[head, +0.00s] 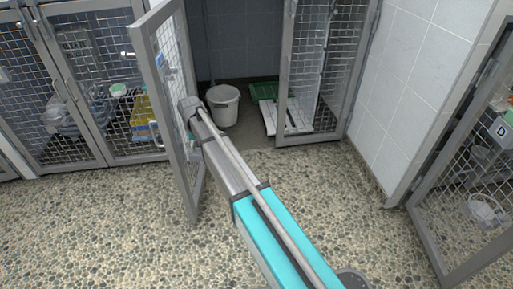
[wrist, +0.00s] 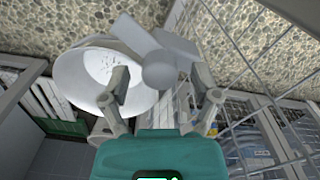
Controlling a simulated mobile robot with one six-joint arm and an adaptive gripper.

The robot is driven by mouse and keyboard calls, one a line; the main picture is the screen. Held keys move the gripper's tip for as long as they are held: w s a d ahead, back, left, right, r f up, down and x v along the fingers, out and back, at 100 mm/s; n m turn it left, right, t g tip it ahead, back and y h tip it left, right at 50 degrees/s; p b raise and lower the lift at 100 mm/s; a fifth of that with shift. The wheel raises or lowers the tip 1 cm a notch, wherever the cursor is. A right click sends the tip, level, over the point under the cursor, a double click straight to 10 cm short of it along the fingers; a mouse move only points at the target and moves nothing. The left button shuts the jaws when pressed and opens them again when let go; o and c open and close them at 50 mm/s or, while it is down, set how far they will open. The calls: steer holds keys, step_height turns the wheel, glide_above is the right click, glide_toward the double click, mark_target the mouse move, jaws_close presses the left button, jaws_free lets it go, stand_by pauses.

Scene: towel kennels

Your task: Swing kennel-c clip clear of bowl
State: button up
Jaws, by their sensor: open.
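In the wrist view a grey clip-like piece (wrist: 160,68), with a round knob and flat arms, lies between and just beyond the fingertips of my gripper (wrist: 167,90). The fingers are apart, one on each side of it; I cannot tell whether they touch it. A white bowl (wrist: 80,80) shows left of the piece, partly covered by it and a finger. In the head view my gripper (head: 190,106) is at the open mesh door (head: 143,50); its fingers, the clip and the bowl are not clear there.
A white bucket (head: 223,105), a green tray (head: 264,91) and a white slatted board (head: 287,116) are in the open kennel. A second mesh door (head: 283,75) stands at its right. A kennel marked D (head: 502,131) is at the far right. The pebbled floor (head: 100,225) in front is clear.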

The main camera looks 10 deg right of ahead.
steer(key=shift+n, duration=1)
steer(key=shift+r+p, duration=0.3)
steer(key=shift+r, duration=0.05)
step_height(320, 180, up, 13)
steer(key=p, duration=1.4)
steer(key=s+d+m, duration=0.5)
steer(key=s+d, duration=1.4)
steer(key=s, duration=0.1)
steer(key=shift+d+b, duration=0.35)
steer(key=shift+b, duration=0.1)
steer(key=s+d, duration=0.3)
steer(key=s, duration=0.3)
steer(key=shift+d, duration=0.15)
